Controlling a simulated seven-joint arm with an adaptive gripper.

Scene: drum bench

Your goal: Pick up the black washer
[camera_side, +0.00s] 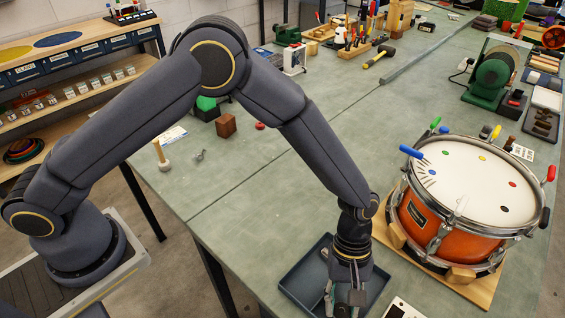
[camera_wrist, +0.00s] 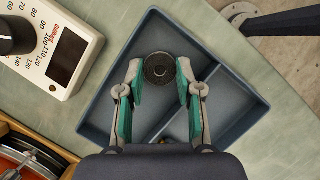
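The black washer (camera_wrist: 159,68) is a dark ring with a small centre hole. In the wrist view it lies in a compartment of the blue-grey divided tray (camera_wrist: 99,112), near one wall. My gripper (camera_wrist: 160,76) is open above the tray, its two green-padded fingers on either side of the washer with a gap to each. I cannot tell how far above the washer the fingertips are. In the side view my gripper (camera_side: 344,298) points down over the tray (camera_side: 306,272), and the washer is hidden there.
A white metronome-like device (camera_wrist: 62,48) with a dial stands beside the tray. The orange drum (camera_side: 430,218) on its wooden base (camera_side: 482,292) stands right of the tray. Tray walls and dividers (camera_wrist: 188,105) rise close to the fingers. The bench left of the tray is clear.

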